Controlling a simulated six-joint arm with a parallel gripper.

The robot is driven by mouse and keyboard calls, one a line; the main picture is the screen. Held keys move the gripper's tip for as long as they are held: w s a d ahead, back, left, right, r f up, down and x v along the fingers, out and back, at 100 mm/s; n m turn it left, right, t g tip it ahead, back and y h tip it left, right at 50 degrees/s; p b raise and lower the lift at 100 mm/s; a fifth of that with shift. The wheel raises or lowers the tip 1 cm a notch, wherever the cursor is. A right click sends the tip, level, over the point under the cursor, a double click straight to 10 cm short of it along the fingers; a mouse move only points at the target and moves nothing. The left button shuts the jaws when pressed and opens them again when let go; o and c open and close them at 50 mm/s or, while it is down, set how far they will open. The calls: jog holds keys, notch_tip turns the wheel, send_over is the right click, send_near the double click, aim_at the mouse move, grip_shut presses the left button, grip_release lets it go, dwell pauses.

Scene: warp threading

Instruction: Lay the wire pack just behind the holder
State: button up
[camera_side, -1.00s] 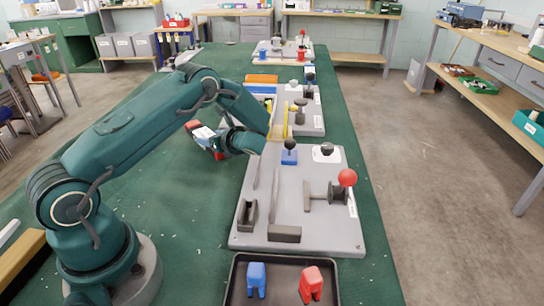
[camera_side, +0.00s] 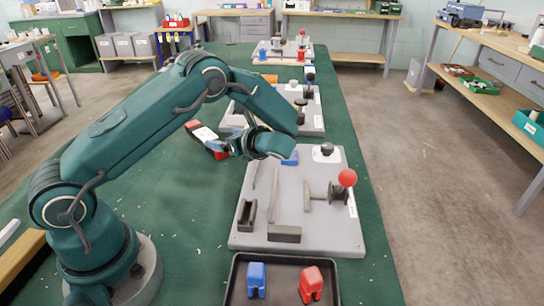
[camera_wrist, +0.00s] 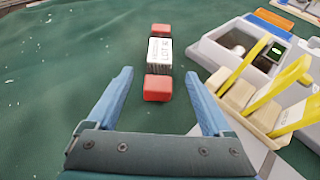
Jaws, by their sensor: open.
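The wire pack, white-wrapped with a printed label and red ends, lies on the green mat left of the boards in the side view (camera_side: 206,138). In the wrist view the pack (camera_wrist: 159,52) lies ahead, between the lines of my spread fingers. My gripper (camera_wrist: 159,74) is open and empty; in the side view it (camera_side: 232,146) points left, beside the pack. Which part is the holder is unclear: tan blocks with yellow strips (camera_wrist: 268,112) stand right of my gripper in the wrist view, and a grey slotted block (camera_side: 247,214) sits on the near board.
The near grey board (camera_side: 330,225) carries a red-knobbed lever (camera_side: 347,178) and a blue block partly behind my wrist. A black tray (camera_side: 283,262) with a blue and a red piece is in front. More boards stand farther back. The mat left of the pack is clear.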

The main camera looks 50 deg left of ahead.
jog(key=v, duration=0.3)
jog(key=shift+s+d+r, duration=0.1)
jog(key=shift+s+r, duration=0.05)
jog(key=shift+r, duration=0.15)
jog(key=s+d+r+n+t+h, duration=0.2)
jog(key=s+d+r+n+h, duration=0.2)
jog(key=s+d+n+h, duration=0.2)
jog(key=s+d+r+n+t+h, duration=0.3)
jog(key=s+d+r+n+h, duration=0.2)
jog(key=s+d+n, duration=0.5)
jog(key=shift+d+r+n+h, duration=0.35)
jog(key=shift+n+h, duration=0.35)
jog(key=shift+h, duration=0.4)
jog(key=shift+o, duration=0.4)
jog(key=shift+s+d+n+t, duration=0.2)
jog(key=shift+d+n+t, duration=0.1)
jog(key=shift+d, duration=0.1)
